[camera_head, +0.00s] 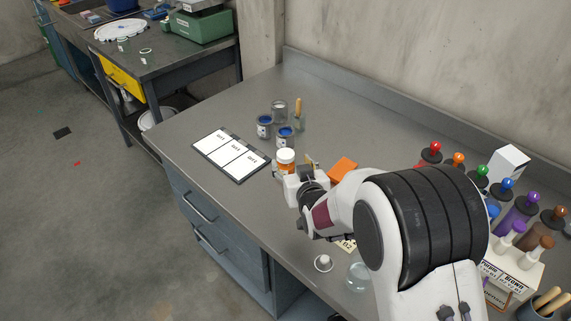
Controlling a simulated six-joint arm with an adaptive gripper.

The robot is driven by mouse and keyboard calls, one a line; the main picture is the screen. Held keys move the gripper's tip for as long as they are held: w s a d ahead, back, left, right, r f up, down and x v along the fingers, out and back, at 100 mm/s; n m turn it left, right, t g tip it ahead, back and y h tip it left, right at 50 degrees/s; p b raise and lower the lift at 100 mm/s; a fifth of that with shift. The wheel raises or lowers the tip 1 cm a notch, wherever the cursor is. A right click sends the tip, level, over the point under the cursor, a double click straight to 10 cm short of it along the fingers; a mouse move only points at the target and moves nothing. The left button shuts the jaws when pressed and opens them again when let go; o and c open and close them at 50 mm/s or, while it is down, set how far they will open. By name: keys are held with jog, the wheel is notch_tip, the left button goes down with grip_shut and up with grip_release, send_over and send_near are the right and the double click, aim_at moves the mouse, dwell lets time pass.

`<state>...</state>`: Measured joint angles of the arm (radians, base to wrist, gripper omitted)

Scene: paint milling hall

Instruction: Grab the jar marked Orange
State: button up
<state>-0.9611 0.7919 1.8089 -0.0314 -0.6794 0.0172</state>
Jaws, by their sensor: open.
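A small orange jar (284,168) with a white cap stands upright on the grey workbench (213,115), right of the white cards. No readable marking shows on it at this size. My gripper (282,179) is open, low over the bench at the jar's near side. Its white-and-grey body hides the jar's lower right part. I cannot tell whether the fingers touch the jar or stand around it.
Blue-topped jars (265,127), a clear glass jar (279,111) and a glass with a brush (299,118) stand behind. White cards (231,154) lie left. An orange block (343,168) lies right. Coloured-cap bottles (459,159) line the back right. A glass beaker (358,276) stands near the front.

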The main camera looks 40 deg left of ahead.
aim_at(287, 160)
jog(key=shift+w+a+f, duration=0.15)
jog(key=shift+w+a, duration=0.1)
jog(key=shift+a, duration=0.15)
jog(key=shift+a, duration=0.15)
jog(key=shift+s+x, duration=0.2)
jog(key=shift+x, duration=2.4)
jog(key=c, duration=1.3)
